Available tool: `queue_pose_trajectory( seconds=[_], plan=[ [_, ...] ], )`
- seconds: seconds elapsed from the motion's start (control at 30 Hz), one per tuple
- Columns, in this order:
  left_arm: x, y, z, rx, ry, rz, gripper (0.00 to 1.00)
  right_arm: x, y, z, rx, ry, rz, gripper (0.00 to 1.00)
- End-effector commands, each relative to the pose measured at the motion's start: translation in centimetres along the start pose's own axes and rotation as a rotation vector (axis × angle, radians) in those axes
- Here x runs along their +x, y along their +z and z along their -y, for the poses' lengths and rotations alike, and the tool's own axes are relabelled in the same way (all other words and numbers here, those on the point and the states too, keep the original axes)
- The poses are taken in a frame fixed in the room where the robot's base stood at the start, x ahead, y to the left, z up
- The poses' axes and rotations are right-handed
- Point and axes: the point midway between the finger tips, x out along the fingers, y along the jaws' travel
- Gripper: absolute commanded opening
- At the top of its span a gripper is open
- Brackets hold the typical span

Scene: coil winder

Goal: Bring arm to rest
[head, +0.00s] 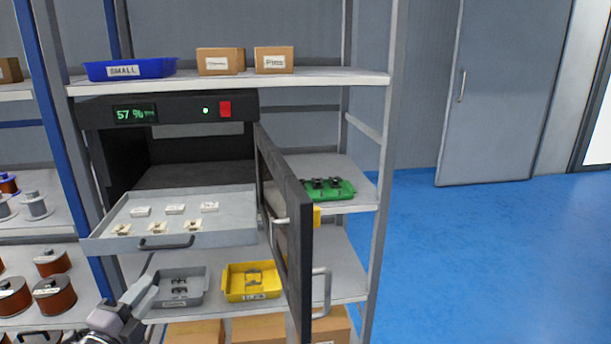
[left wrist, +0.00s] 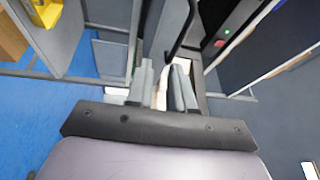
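My left gripper (head: 148,265) comes in from the lower left in the head view, just below the front of the pulled-out grey drawer (head: 98,236). In the left wrist view its two fingers (left wrist: 163,68) stand apart. A dark curved bar, apparently the drawer handle (head: 166,243), shows beyond the fingertips; I see no clear grip on it. The drawer holds several small pale parts in two rows. My right gripper is not in view.
The black cabinet (head: 95,112) reads 57 %, and its door (head: 297,240) stands open towards me on the right. A grey bin (head: 198,298) and a yellow bin (head: 230,292) sit below the drawer. A green tray (head: 345,192) is behind the door. Blue floor (head: 470,270) at right is clear.

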Motion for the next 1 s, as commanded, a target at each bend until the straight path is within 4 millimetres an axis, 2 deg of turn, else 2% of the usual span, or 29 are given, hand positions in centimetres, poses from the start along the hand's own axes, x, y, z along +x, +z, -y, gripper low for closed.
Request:
queue_pose_trajectory(
  seconds=[0.03, 0.17, 0.3, 0.4, 0.53, 0.6, 0.7, 1.0],
  plan=[
    [-1.4, -1.1, -2.0, -0.096, 0.044, 0.015, 0.22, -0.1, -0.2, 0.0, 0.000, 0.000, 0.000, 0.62],
    [-6.1, -4.3, -7.7, -0.436, 0.188, 0.099, 0.22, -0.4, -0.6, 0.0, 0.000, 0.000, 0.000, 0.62],
    [-12.7, -8.6, -13.3, -0.826, 0.363, 0.240, 0.22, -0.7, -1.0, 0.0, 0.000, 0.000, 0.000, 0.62],
    [-17.1, -11.7, -15.9, -1.064, 0.473, 0.349, 0.22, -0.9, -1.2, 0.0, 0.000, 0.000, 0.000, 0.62],
    [-21.5, -14.9, -17.8, -1.282, 0.574, 0.467, 0.22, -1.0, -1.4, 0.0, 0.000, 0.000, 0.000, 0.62],
    [-22.9, -15.9, -18.3, -1.353, 0.607, 0.508, 0.22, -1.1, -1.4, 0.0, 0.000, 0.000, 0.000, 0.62],
    [-23.9, -16.7, -18.6, -1.405, 0.631, 0.541, 0.22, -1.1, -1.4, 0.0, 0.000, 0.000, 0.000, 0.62],
    [-24.1, -16.9, -18.7, -1.414, 0.635, 0.545, 0.22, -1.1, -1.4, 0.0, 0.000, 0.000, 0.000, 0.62]
  ],
)
